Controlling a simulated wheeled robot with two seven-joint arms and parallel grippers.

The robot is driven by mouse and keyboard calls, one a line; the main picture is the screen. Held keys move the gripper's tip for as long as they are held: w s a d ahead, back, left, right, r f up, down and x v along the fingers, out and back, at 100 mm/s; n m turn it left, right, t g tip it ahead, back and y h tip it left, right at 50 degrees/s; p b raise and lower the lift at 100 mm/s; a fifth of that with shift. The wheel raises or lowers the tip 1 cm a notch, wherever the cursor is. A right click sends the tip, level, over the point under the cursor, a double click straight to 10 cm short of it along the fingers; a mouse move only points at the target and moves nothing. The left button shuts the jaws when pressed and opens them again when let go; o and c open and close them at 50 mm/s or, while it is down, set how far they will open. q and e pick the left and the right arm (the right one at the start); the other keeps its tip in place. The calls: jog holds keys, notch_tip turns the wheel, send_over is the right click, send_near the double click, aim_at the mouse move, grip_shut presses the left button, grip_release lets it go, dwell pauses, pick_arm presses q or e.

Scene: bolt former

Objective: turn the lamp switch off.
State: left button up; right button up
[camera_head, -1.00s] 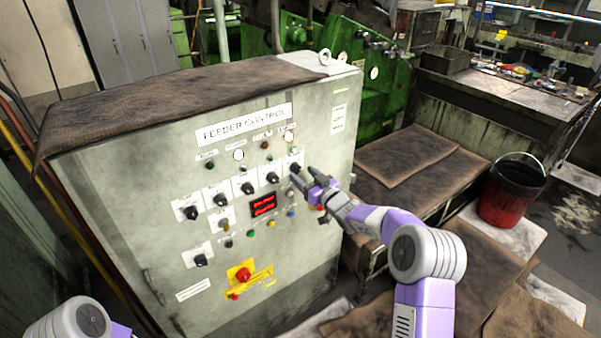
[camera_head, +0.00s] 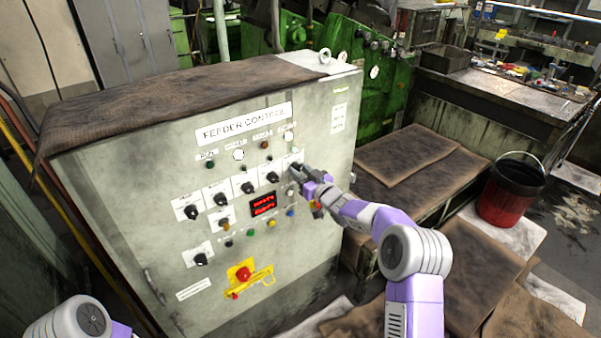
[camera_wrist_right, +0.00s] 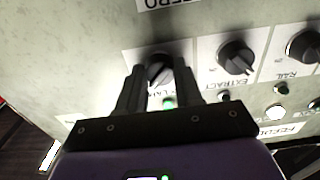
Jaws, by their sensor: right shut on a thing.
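The lamp switch is a black rotary knob on a white plate, at the right end of the upper knob row on the grey control cabinet (camera_head: 130,215). In the right wrist view the lamp switch (camera_wrist_right: 158,68) sits between the two fingers of my right gripper (camera_wrist_right: 159,80), which is shut on it. In the head view my right gripper (camera_head: 298,171) reaches the panel from the right and covers most of the knob. Part of the label below the knob reads "LAMP", upside down in the wrist view. My left gripper is out of view.
The extract knob (camera_wrist_right: 236,57) and rail knob (camera_wrist_right: 304,45) are close beside it. A red display (camera_head: 263,204), small buttons and a red emergency stop (camera_head: 243,274) lie lower on the panel. A red bucket (camera_head: 511,190) stands at the right.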

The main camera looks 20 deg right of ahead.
jog(key=n+b, duration=0.7)
jog(key=shift+f, duration=0.15)
jog(key=n+b, duration=0.3)
jog(key=n, duration=0.2)
jog(key=shift+n+b, duration=0.4)
jog(key=n+b, duration=0.2)
jog(key=n, duration=0.3)
jog(key=shift+b, duration=0.35)
jog(key=o, duration=1)
jog(key=shift+o, duration=0.2)
